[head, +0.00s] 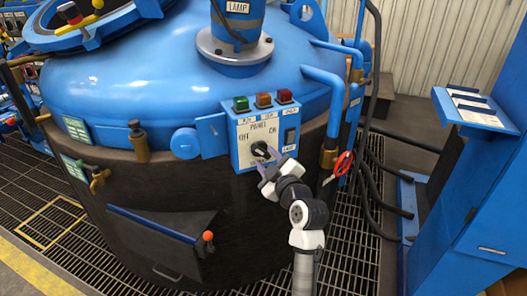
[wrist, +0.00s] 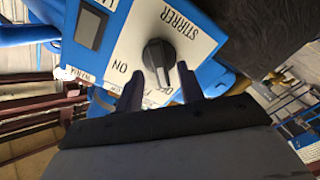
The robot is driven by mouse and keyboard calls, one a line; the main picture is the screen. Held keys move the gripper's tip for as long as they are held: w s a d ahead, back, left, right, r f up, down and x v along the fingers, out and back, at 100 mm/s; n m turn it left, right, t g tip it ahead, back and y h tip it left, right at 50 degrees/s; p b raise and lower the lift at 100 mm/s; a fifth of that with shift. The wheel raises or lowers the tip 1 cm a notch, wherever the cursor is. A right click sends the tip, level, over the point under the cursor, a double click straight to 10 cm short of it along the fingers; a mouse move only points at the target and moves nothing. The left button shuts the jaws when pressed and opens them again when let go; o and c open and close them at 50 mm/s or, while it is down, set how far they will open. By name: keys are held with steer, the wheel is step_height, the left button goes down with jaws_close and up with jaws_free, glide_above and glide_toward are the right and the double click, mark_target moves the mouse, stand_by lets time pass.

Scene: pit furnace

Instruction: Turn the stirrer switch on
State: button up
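In the head view my gripper (head: 267,162) is right at the knob; contact is unclear.
Green, amber and red buttons (head: 264,100) top the panel, and a black rocker switch (head: 290,136) sits at its right. A red-handled valve (head: 343,163) and hoses stand to the right. A dark chute (head: 160,245) juts out below left. Grating covers the floor.

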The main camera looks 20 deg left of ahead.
mark_target(261, 152)
steer(key=shift+x, duration=1.45)
steer(key=shift+c, duration=0.2)
jaws_close()
